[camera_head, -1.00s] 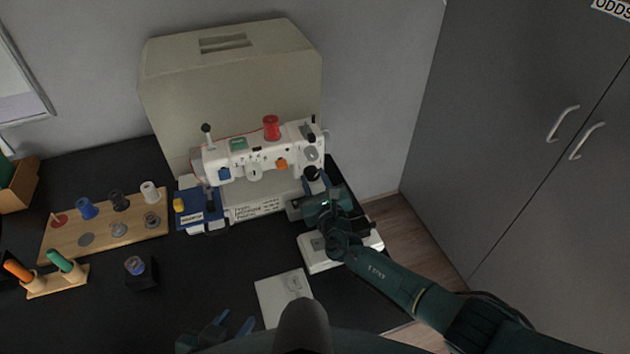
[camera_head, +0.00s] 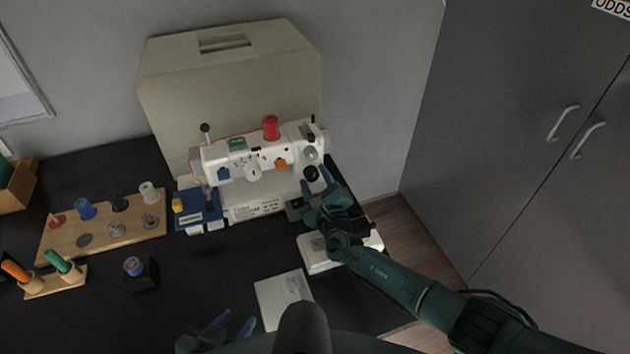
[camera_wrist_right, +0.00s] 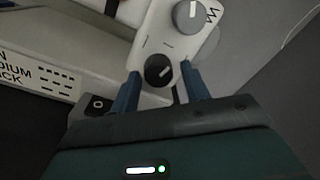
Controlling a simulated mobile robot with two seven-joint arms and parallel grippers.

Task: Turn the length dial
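A white sewing machine (camera_head: 290,154) stands at the back of the dark table. A black dial with a pale pointer line, seemingly the length dial (camera_wrist_right: 158,70), is on its right end face; it also shows in the head view (camera_head: 311,173). A grey dial (camera_wrist_right: 187,15) with a zigzag mark beside it sits above. My right gripper (camera_wrist_right: 160,74) is open, its blue fingertips on either side of the black dial; I cannot tell whether they touch it. It shows in the head view (camera_head: 315,181) too. My left gripper (camera_head: 235,322) is open and empty at the bottom edge.
A beige cover (camera_head: 235,85) stands behind the machine. A wooden spool board (camera_head: 100,232), a marker holder (camera_head: 58,281) and a small black block (camera_head: 141,275) are at left. A pale plate (camera_head: 284,294) and a white foot pedal (camera_head: 318,262) lie in front. Grey cabinets are at right.

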